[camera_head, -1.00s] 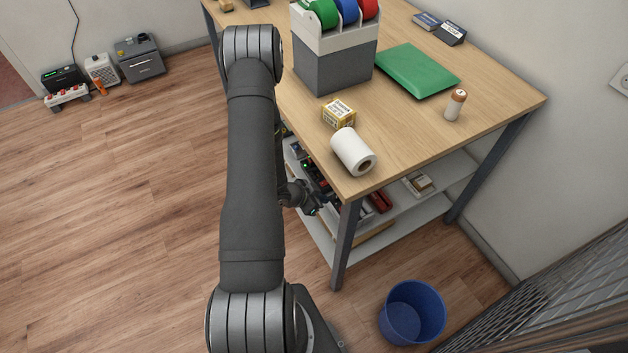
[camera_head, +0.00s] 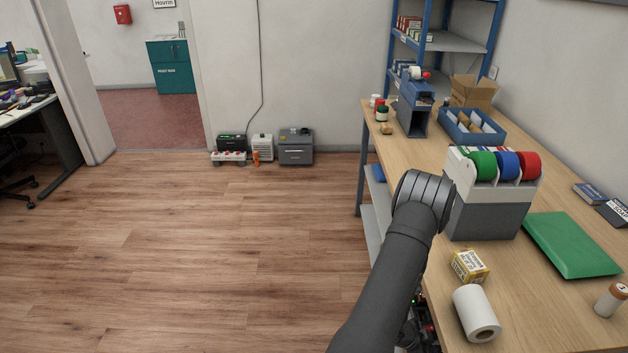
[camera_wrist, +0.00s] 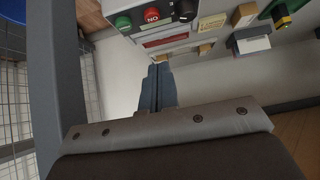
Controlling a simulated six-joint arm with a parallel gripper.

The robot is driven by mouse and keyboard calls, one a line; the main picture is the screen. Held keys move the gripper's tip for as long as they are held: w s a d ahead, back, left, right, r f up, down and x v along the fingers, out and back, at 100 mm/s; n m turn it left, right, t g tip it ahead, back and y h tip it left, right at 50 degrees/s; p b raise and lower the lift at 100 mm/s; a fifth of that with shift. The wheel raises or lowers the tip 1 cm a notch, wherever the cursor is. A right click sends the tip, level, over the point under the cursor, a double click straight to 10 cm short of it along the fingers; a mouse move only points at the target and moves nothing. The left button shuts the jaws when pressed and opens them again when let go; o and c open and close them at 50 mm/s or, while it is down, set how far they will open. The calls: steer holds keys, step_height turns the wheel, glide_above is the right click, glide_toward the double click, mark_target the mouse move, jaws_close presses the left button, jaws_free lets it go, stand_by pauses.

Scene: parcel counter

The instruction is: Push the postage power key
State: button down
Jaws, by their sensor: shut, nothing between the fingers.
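In the wrist view, a pale device panel (camera_wrist: 140,32) at the top edge carries a round green button (camera_wrist: 123,22), a round red button (camera_wrist: 152,15) whose letters read as NO from here, and a black knob (camera_wrist: 186,10). I cannot tell which of these, if any, is the postage power key. My gripper (camera_wrist: 160,72) is shut and empty. Its dark fingertips point toward the panel and appear below the buttons in the picture. I cannot tell the gap to the panel. In the head view, my gripper is hidden behind my arm and the table.
A grey table leg (camera_wrist: 65,85) runs down the left of the wrist view. Small boxes and a green item (camera_wrist: 283,18) lie on the shelf to the right. In the head view, the wooden tabletop (camera_head: 560,195) holds a tape dispenser (camera_head: 488,212) and a paper roll (camera_head: 476,312).

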steer(key=shift+a+r, duration=0.45)
steer(key=shift+a, duration=0.05)
